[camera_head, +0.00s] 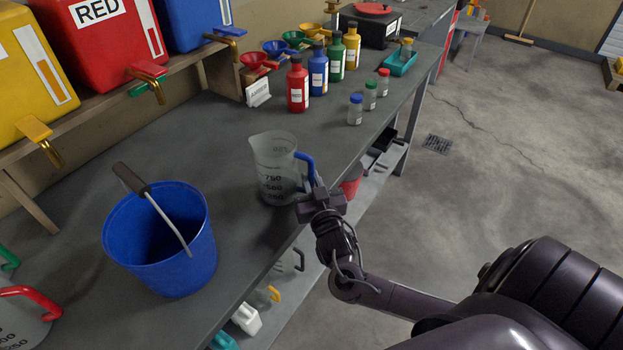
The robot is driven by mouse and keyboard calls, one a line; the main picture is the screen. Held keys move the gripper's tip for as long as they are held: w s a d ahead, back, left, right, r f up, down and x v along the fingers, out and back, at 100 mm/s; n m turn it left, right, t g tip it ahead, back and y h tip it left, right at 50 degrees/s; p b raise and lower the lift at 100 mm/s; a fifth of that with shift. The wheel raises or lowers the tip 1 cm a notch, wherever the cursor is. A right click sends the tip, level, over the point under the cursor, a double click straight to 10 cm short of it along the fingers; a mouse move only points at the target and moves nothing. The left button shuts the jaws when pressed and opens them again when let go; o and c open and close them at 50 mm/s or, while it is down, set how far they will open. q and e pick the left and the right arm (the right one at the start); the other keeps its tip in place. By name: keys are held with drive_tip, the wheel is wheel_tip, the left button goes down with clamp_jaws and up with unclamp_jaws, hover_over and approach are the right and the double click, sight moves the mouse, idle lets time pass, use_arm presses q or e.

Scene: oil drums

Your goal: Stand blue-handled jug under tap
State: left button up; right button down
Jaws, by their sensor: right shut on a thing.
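The blue-handled jug (271,165) is a clear measuring jug with dark markings. It is upright at the front edge of the grey bench, its blue handle (306,166) facing right. My right gripper (314,190) is shut on the jug's blue handle; its fingertips are partly hidden. I cannot tell whether the jug's base touches the bench. Brass taps stick out from the drums on the shelf: one with a yellow lever (52,153) under the yellow drum, one with a red lever (157,90) under the red drum, and one (231,40) under the blue drum. My left gripper is not in view.
A blue bucket (165,280) stands on the bench in front of the drums. A red-handled jug (22,320) is at lower left. Coloured bottles (297,90), small jars (355,112) and funnels stand farther back. The bench (200,140) between jug and shelf is clear.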

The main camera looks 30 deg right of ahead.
drive_tip(key=shift+f, duration=0.15)
drive_tip(key=shift+f, duration=0.15)
drive_tip(key=c, duration=1.4)
unclamp_jaws()
